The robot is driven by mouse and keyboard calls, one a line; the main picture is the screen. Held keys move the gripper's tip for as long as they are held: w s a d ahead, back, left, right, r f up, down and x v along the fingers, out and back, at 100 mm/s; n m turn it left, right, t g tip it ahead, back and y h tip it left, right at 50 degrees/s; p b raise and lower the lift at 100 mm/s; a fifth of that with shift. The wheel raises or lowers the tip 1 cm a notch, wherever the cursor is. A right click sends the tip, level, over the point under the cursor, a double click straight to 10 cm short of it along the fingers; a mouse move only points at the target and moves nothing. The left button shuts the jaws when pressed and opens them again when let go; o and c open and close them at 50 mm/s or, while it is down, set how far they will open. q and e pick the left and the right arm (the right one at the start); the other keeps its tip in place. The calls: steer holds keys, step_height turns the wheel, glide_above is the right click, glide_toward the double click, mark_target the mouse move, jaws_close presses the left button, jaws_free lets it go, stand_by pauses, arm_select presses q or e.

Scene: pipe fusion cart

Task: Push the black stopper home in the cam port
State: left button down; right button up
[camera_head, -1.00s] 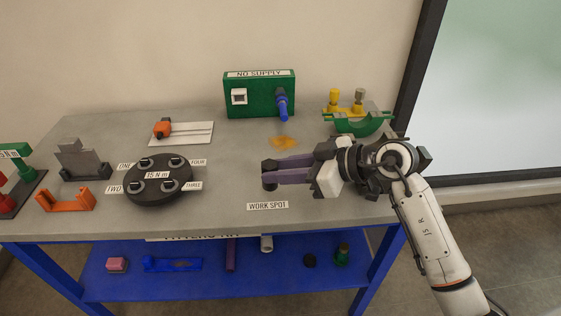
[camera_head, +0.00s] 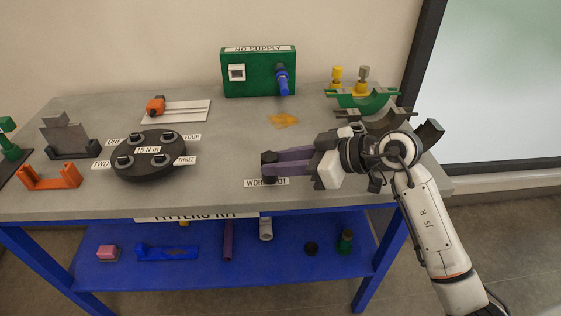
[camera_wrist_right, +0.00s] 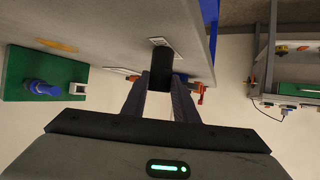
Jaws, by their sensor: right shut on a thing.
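My right gripper (camera_head: 270,167) is shut on a dark, short cylinder, which I take to be the black stopper (camera_wrist_right: 162,66). In the wrist view the stopper sits upright between the two purple-grey fingertips. I cannot tell the exact height of the stopper above the table. A green box (camera_head: 232,88) labelled NO SUPPLY stands at the back, with a blue lever fitting (camera_head: 283,82) that may be the cam port. My left gripper is not in view.
A round black stand (camera_head: 150,172) with several numbered posts is at the left. An orange bracket (camera_head: 50,180) lies at its left. A green cradle (camera_head: 365,103) is at the back right. An orange patch (camera_head: 284,121) lies before the green box. The table between is clear.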

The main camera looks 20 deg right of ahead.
steer(key=o, duration=1.1)
steer(key=shift+c, duration=0.2)
steer(key=shift+o, duration=0.3)
